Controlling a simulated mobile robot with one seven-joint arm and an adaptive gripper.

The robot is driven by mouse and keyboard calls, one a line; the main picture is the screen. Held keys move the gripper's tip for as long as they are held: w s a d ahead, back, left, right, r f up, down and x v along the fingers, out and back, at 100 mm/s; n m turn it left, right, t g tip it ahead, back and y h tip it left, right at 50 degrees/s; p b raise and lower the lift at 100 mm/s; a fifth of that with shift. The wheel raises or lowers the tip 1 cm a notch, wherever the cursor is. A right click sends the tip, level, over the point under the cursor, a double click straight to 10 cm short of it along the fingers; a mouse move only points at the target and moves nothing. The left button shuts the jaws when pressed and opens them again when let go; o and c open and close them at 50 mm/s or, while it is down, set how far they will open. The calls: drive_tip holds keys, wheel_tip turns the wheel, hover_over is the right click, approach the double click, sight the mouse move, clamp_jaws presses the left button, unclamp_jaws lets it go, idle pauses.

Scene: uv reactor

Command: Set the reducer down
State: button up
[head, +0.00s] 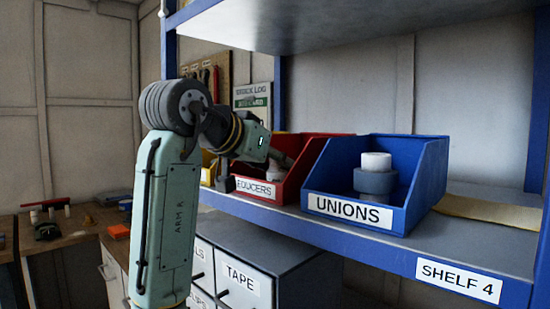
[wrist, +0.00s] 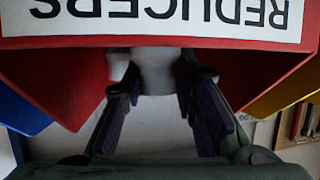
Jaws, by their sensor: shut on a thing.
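The red bin (head: 303,167) labelled "REDUCERS" stands on the blue shelf, its label partly covered in the head view. My gripper (head: 279,159) reaches over this bin from the left. In the wrist view the bin's front label (wrist: 160,22) is upside down. My gripper (wrist: 157,84) is shut on the pale reducer (wrist: 156,68), which sits between the two dark finger pads. The reducer also shows small and pale at the bin in the head view (head: 274,170). Whether it touches the bin floor, I cannot tell.
A blue bin (head: 419,180) labelled "UNIONS" stands right of the red bin with a grey and white union (head: 376,172) in it. A yellow bin (head: 208,168) is on the left. The upper shelf (head: 270,22) hangs above. Drawers (head: 250,268) stand below.

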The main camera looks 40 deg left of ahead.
drive_tip(key=shift+f, duration=0.2)
drive_tip(key=o, duration=0.9)
drive_tip(key=shift+r, duration=0.1)
